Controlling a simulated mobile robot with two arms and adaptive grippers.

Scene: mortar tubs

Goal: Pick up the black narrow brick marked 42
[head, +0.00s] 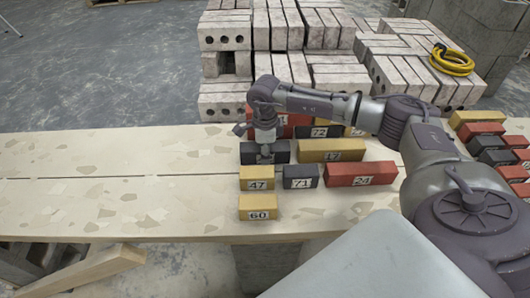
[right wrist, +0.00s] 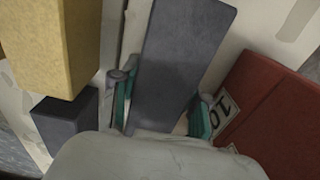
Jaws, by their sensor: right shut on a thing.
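A black brick (head: 281,151) is between the fingers of my right gripper (head: 265,155) in the head view, at the left end of the group of bricks. It also shows in the right wrist view (right wrist: 182,62), long and plain dark on top, between the teal finger pads of the right gripper (right wrist: 160,108). The right gripper is shut on it. Its number is not readable in either view. I cannot tell whether it is clear of the table. My left gripper is not in view.
Close by are yellow bricks 47 (head: 257,184) and 60 (head: 258,214), a dark brick 71 (head: 300,183) and a red brick 24 (head: 360,180). A red brick (right wrist: 270,95) lies beside the gripper. The left part of the plank table (head: 90,190) is clear.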

